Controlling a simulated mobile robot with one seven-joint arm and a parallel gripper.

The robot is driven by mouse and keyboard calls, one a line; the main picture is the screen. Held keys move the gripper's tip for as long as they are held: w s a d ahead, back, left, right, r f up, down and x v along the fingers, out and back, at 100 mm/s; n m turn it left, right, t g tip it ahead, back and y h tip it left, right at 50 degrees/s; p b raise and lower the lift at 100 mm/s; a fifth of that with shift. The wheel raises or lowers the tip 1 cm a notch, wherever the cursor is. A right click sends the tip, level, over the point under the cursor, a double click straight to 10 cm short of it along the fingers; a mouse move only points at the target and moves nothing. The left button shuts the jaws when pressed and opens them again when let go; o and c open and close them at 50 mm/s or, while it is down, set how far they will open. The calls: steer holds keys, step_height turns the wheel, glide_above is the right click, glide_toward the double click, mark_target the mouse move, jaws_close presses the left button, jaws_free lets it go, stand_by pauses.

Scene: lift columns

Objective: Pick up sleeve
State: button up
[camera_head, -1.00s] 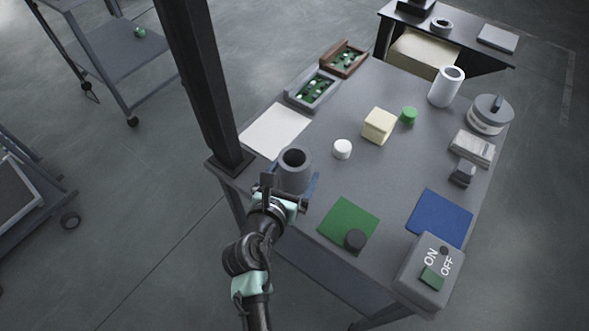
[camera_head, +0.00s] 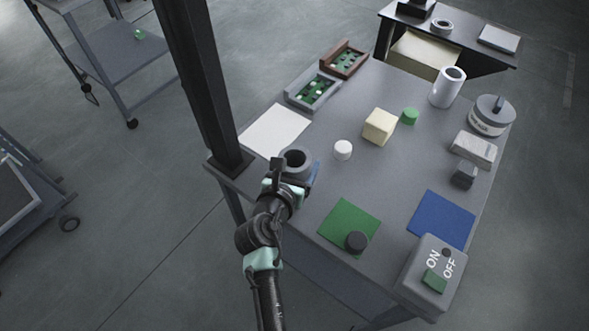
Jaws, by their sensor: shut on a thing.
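The sleeve (camera_head: 296,158) is a dark grey hollow cylinder, upright, with its open top showing. It is at the near left of the grey table, over a blue patch (camera_head: 315,172). My gripper (camera_head: 285,176) is shut on the sleeve from the near side. The gripper and wrist hide most of the sleeve's lower wall, so I cannot tell whether its base touches the table.
A dark post (camera_head: 205,90) stands close left of the sleeve. A white sheet (camera_head: 275,130), white cap (camera_head: 343,150) and cream block (camera_head: 379,126) lie beyond. A green mat (camera_head: 340,222) with a black knob (camera_head: 356,242) is to the right. An ON/OFF box (camera_head: 425,270) stands at the near corner.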

steer(key=c, duration=0.3)
step_height(320, 180, up, 10)
steer(key=p, duration=0.3)
steer(key=shift+r+p, duration=0.25)
steer(key=shift+p, duration=0.1)
step_height(320, 180, up, 3)
steer(key=p, duration=0.4)
steer(key=shift+f, duration=0.15)
steer(key=shift+f, duration=0.1)
